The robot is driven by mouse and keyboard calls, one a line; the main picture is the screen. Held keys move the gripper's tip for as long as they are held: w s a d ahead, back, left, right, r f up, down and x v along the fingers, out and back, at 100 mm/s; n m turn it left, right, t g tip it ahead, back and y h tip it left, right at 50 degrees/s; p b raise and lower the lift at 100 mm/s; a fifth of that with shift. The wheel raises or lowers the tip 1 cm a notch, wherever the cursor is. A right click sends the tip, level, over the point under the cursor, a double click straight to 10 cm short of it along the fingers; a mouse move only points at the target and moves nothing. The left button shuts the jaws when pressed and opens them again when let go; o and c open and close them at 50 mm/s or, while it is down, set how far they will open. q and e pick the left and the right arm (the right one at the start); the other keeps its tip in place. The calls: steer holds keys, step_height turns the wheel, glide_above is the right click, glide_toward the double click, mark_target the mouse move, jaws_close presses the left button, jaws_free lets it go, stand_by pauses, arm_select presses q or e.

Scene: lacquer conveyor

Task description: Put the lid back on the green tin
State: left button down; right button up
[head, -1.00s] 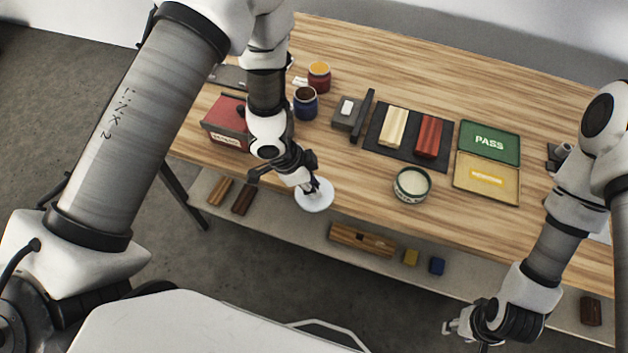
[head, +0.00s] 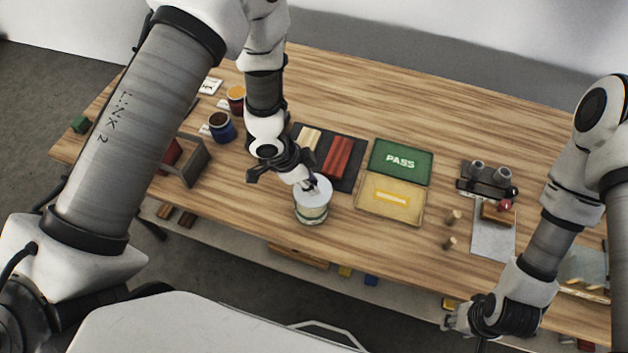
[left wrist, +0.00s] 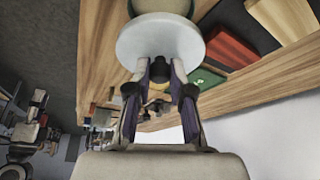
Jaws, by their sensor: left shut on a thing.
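The lid (head: 315,192) is a pale round disc. My left gripper (head: 309,184) is shut on it from above, and the left wrist view shows the lid (left wrist: 160,42) at the fingertips (left wrist: 160,75). The green tin (head: 313,217), pale with a green band, stands upright on the table under the lid. The lid hides most of its opening; I cannot tell whether they touch. Part of the tin (left wrist: 165,5) shows past the lid in the left wrist view. My right gripper (head: 455,318) is low at the table's front edge, too small to judge its jaws.
A dark mat (head: 350,179) with cream and red blocks lies behind the tin. The green PASS tray (head: 401,160) and yellow tray (head: 391,197) lie to the right. Blue (head: 222,127) and red (head: 236,98) jars stand at left.

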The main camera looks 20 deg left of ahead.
arm_select(q)
steer(key=shift+s+a+f+b, duration=0.15)
steer(key=shift+a+f+b, duration=0.2)
steer(key=shift+f+b, duration=0.3)
steer(key=b+x, duration=0.3)
steer(key=b, duration=0.1)
steer(key=shift+s+a+f, duration=0.1)
steer(key=shift+a+f, duration=0.05)
steer(key=shift+f, duration=0.3)
steer(key=shift+s+a+f+b, duration=0.1)
steer(key=shift+a+f+b, duration=0.2)
steer(key=shift+f, duration=0.45)
steer(key=shift+d, duration=0.1)
steer(key=shift+d, duration=0.1)
steer(key=shift+r+p, duration=0.1)
steer(key=shift+p, duration=0.25)
steer(key=shift+f, duration=0.2)
stand_by(0.3)
stand_by(0.4)
